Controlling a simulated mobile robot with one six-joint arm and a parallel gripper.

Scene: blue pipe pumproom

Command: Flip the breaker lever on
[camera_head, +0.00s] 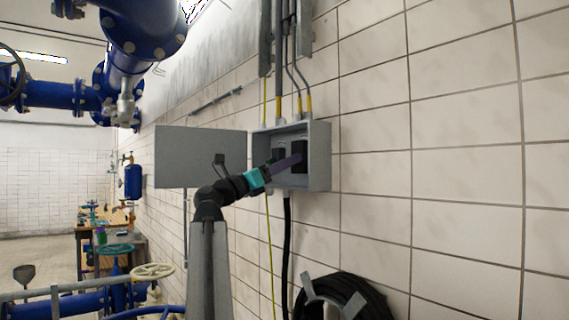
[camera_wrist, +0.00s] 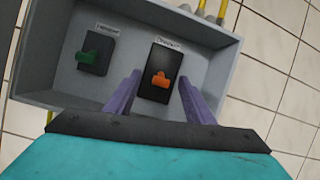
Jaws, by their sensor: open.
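A grey breaker box (camera_head: 319,157) is on the tiled wall with its door (camera_head: 200,157) swung open to the left. In the wrist view the box (camera_wrist: 58,38) holds two black breakers. The right breaker (camera_wrist: 165,62) has an orange lever (camera_wrist: 161,79); the left breaker (camera_wrist: 99,47) has a green lever (camera_wrist: 88,57). Small labels above them are too blurred to read surely. My gripper (camera_wrist: 158,88) is open, its purple fingers on either side of the orange lever, with gaps showing. In the head view my gripper (camera_head: 298,160) reaches into the box.
Conduits (camera_head: 279,60) with yellow ends enter the box top. A black cable (camera_head: 287,250) hangs below it, and a coiled black hose (camera_head: 350,295) hangs lower on the wall. Blue pipes (camera_head: 140,25) are at upper left. The wall right of the box is clear.

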